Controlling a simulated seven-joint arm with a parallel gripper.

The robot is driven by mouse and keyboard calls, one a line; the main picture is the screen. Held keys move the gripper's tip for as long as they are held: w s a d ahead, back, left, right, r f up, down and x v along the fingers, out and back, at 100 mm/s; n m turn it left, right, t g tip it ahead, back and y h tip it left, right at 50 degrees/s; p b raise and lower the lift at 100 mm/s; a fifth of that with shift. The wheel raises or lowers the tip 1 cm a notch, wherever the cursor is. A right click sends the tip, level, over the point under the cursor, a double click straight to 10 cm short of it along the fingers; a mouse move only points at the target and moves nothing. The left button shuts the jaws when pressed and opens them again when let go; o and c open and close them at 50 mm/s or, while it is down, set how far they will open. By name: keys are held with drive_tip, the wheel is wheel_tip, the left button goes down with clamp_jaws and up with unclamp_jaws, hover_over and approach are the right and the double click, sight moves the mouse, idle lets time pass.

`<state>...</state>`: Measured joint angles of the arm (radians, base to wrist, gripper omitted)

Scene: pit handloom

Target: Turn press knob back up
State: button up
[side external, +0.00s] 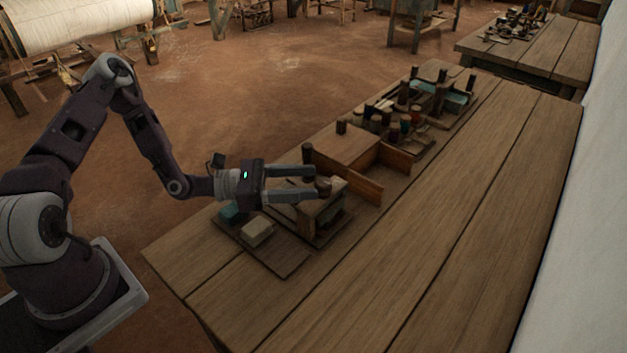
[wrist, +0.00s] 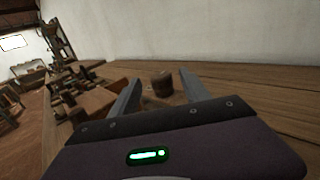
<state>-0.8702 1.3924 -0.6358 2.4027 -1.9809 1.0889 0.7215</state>
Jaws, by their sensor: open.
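The press (side external: 318,212) is a small wooden block-like frame on the near part of the bench. A dark brown round knob (side external: 324,185) sits on its top. In the wrist view the knob (wrist: 162,84) stands upright between the two fingertips, with gaps on both sides. My gripper (side external: 316,183) is open and level, reaching in from the left with its fingers around the knob's sides. The wrist view also shows my gripper (wrist: 160,80) with its fingers apart. I cannot tell whether either finger touches the knob.
A tray (side external: 290,267) with a pale block (side external: 257,231) and a teal block (side external: 233,212) lies in front of the press. A wooden box (side external: 350,147) with an open drawer (side external: 348,180) stands behind it. Bare bench planks (side external: 440,210) lie to the right.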

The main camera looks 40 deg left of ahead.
drive_tip(key=d+r+m+g+h, duration=0.5)
drive_tip(key=d+r+m, duration=0.1)
drive_tip(key=m, duration=0.5)
drive_tip(key=s+d+r+m+g, duration=0.2)
drive_tip(key=d+m+g, duration=0.2)
drive_tip(key=m+g, duration=0.4)
drive_tip(key=m+y, duration=1.8)
drive_tip(key=m, duration=0.6)
hover_over(323, 181)
drive_tip(key=shift+s+d+f, duration=0.1)
drive_tip(key=shift+s+d, duration=0.1)
drive_tip(key=shift+d, duration=0.05)
drive_tip(key=shift+w+a+f, duration=0.2)
drive_tip(key=shift+w, duration=0.05)
wheel_tip(323, 181, down, 6)
drive_tip(key=shift+f, duration=0.2)
